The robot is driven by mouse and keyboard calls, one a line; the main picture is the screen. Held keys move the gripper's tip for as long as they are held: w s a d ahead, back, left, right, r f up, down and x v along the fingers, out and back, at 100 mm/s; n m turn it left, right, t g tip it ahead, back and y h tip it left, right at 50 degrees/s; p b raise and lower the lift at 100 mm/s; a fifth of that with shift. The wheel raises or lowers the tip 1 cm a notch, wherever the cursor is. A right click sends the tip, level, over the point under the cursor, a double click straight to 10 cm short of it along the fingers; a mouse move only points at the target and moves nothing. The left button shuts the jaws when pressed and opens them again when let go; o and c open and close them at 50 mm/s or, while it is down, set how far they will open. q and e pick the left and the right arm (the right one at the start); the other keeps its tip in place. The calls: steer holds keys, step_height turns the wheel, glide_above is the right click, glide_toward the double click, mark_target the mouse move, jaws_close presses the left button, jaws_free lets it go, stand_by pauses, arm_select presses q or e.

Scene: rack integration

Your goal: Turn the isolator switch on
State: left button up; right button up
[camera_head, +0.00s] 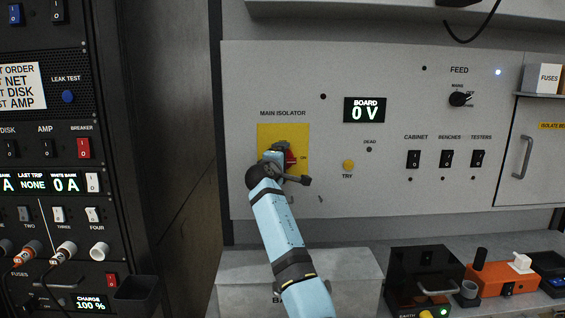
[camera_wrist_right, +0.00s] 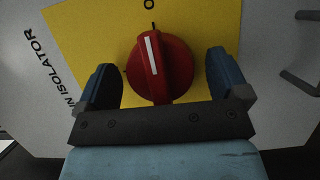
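The main isolator switch is a round red knob (camera_wrist_right: 163,68) with a white pointer line, on a yellow plate (camera_head: 268,133). In the right wrist view the pointer aims near the tick under a cut-off letter "O" at the top edge. My right gripper (camera_wrist_right: 164,82) is open, with one blue finger on each side of the knob. Gaps show between both fingers and the knob. In the head view my right gripper (camera_head: 288,161) covers part of the knob (camera_head: 291,157). My left gripper is not in view.
The board display (camera_head: 365,110) reads 0 V. A yellow TRY button (camera_head: 348,165) and several black switches (camera_head: 446,159) are right of the isolator. A dark equipment rack (camera_head: 120,170) stands at left. Boxes (camera_head: 425,272) line the bench below.

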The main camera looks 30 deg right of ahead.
steer(key=b+v, duration=0.1)
steer(key=v, duration=1.2)
steer(key=shift+s+a, duration=0.3)
steer(key=shift+a, duration=0.1)
